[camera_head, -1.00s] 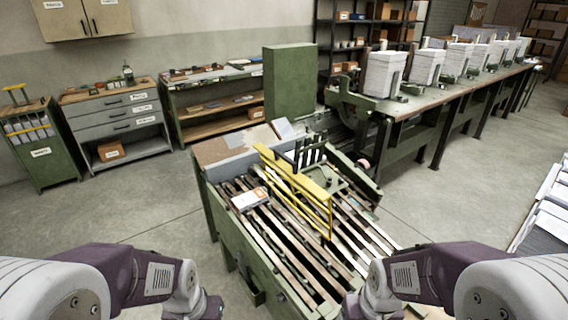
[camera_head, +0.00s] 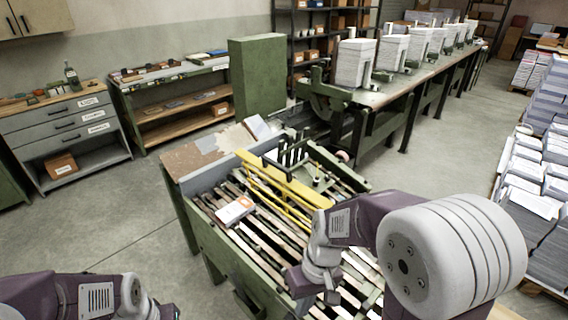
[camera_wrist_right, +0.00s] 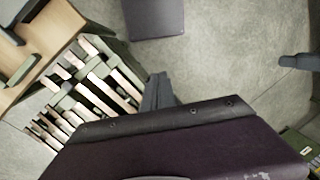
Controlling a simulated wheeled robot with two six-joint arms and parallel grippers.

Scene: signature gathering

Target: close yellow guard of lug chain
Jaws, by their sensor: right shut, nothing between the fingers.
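The lug chain (camera_head: 262,235) is a green-framed bed of slatted bars in the middle of the head view. Its yellow guard (camera_head: 283,180) is a bar with thin rails, standing up across the bed beside several dark upright posts. My right gripper (camera_head: 331,296) is shut and empty above the near right part of the slats, apart from the guard. In the right wrist view its shut fingers (camera_wrist_right: 158,92) point at the floor beside slatted bars; the guard does not show there. My left arm is at the lower left, its fingers out of frame.
A white and orange packet (camera_head: 235,210) lies on the slats. A green cabinet (camera_head: 256,80) and a long bench (camera_head: 400,80) with paper stacks stand behind. Paper piles (camera_head: 525,180) line the right side. The floor at left is clear.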

